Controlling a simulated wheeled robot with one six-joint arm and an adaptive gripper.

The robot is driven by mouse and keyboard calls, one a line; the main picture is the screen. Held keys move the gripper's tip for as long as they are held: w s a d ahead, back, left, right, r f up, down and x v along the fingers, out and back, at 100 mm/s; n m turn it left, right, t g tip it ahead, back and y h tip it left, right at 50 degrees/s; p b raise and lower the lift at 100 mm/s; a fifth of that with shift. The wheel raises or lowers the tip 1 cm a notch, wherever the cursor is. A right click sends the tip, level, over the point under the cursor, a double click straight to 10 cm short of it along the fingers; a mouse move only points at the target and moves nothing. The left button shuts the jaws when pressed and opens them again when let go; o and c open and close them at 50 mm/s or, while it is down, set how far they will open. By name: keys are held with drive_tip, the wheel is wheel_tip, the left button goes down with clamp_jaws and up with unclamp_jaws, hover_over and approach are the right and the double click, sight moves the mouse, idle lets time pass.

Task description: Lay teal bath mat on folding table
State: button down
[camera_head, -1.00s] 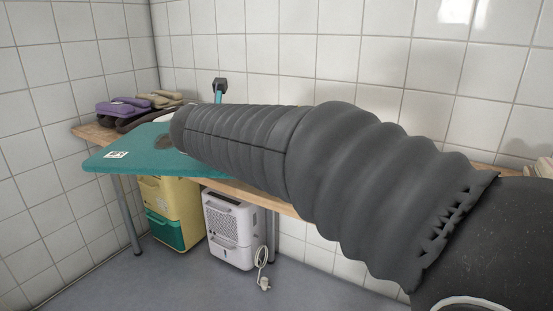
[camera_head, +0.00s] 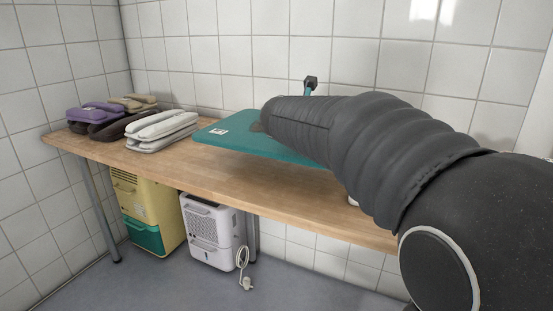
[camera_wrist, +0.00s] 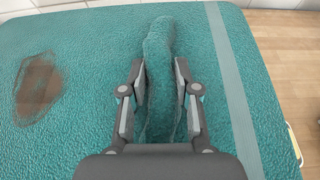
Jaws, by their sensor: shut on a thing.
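The teal bath mat (camera_head: 240,142) is a flat, stiff-looking sheet with a white label and a brown patch. In the head view it is over the middle of the wooden folding table (camera_head: 200,176), seemingly a little above the top; contact cannot be told for sure. Its right part is hidden behind my arm. In the wrist view the mat (camera_wrist: 80,140) fills most of the picture, with a paler stripe on the right. My gripper (camera_wrist: 161,82) is shut on a raised teal ridge in the mat's middle. In the head view my arm hides most of the gripper.
White folded pieces (camera_head: 160,130) lie on the table left of the mat. Purple (camera_head: 95,112), dark and tan folded pieces lie in the left corner. A yellow-green unit (camera_head: 147,205) and a white dehumidifier (camera_head: 212,225) stand underneath. Tiled walls stand behind and left.

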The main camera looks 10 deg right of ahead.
sight(264, 156)
drive_tip(key=w+a+f, duration=0.1)
drive_tip(key=a, duration=0.1)
drive_tip(key=w+a+f, duration=0.3)
drive_tip(key=a, duration=0.2)
drive_tip(key=shift+w+f+b, duration=0.2)
drive_tip(key=shift+f+b, duration=0.15)
drive_tip(key=shift+f, duration=0.05)
drive_tip(key=shift+f+b, duration=0.5)
drive_tip(key=shift+f, duration=1.55)
drive_tip(key=shift+f, duration=0.1)
drive_tip(key=c, duration=0.8)
unclamp_jaws()
drive_tip(key=shift+c, duration=0.2)
drive_tip(key=shift+s+a, duration=0.1)
drive_tip(key=shift+a, duration=0.05)
drive_tip(key=v, duration=1.1)
drive_tip(key=shift+s+a+p, duration=0.25)
drive_tip(key=shift+p, duration=0.05)
